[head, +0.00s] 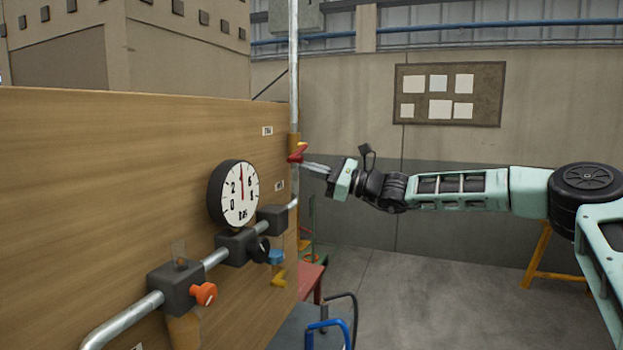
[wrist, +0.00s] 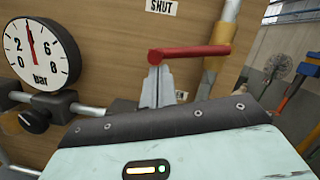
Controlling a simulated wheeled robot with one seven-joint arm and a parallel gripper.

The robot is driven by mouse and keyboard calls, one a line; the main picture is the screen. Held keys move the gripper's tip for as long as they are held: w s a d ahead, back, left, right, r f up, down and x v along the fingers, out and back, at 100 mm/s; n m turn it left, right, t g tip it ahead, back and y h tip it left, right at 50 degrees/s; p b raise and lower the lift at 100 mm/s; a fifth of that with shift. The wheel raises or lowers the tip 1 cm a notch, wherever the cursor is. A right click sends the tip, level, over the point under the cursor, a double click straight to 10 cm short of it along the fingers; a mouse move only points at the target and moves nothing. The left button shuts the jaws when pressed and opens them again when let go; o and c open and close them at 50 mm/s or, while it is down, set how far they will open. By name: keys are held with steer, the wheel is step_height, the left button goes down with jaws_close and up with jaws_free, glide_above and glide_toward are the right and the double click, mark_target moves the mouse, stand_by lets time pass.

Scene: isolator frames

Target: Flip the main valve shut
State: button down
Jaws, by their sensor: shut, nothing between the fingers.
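The main valve's red lever (head: 298,153) sits on a brass-coloured body on the vertical pipe at the panel's right edge. In the wrist view the red lever (wrist: 192,52) lies crosswise to the pipe, its free end pointing left. My gripper (head: 306,164) reaches in from the right at the lever. In the wrist view my gripper (wrist: 157,72) is shut and empty, its fingertips just below the lever's free end; I cannot tell if they touch it. A "SHUT" label (wrist: 161,6) is on the panel above the lever.
A round pressure gauge (head: 238,194) on the wooden panel (head: 90,180) has its needle near the top. Below it a pipe carries an orange knob (head: 204,294), a black knob (head: 259,249) and a blue knob (head: 276,257). Open floor (head: 420,280) lies to the right.

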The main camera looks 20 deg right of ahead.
steer(key=shift+s+a+r+m+t, duration=0.15)
steer(key=shift+s+r+m+t, duration=0.1)
steer(key=shift+r+m, duration=0.45)
steer(key=shift+s+a+r+m+t, duration=0.1)
steer(key=shift+r+m+t, duration=0.2)
steer(key=shift+m, duration=0.7)
steer(key=shift+r, duration=0.1)
steer(key=s+d+f+b, duration=0.4)
steer(key=d+f+b, duration=0.1)
steer(key=d, duration=0.3)
steer(key=shift+s+d+f, duration=0.3)
steer(key=shift+s+f, duration=0.05)
steer(key=shift+f, duration=0.35)
